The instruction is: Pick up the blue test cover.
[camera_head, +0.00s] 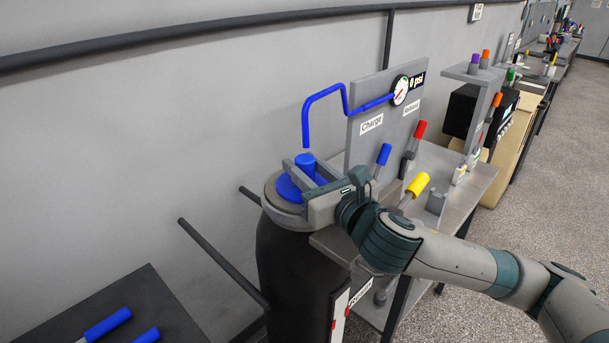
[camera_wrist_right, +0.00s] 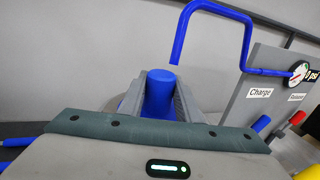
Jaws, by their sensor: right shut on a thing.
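The blue test cover (camera_head: 305,167) has an upright round knob and a wider blue disc below it. It sits on top of a dark cylindrical tank (camera_head: 290,262) with a grey rim. My right gripper (camera_head: 308,172) is shut on the knob, one finger on each side. In the right wrist view the knob (camera_wrist_right: 160,94) stands between the two fingers (camera_wrist_right: 160,100). The cover's lower part is partly hidden by the fingers. My left gripper is not in view.
A blue bent pipe (camera_head: 325,93) runs from a grey panel with a gauge (camera_head: 400,90) above the cover. Blue, red and yellow handled valves (camera_head: 418,184) stand on the bench to the right. A dark table (camera_head: 140,310) with blue handles is at lower left.

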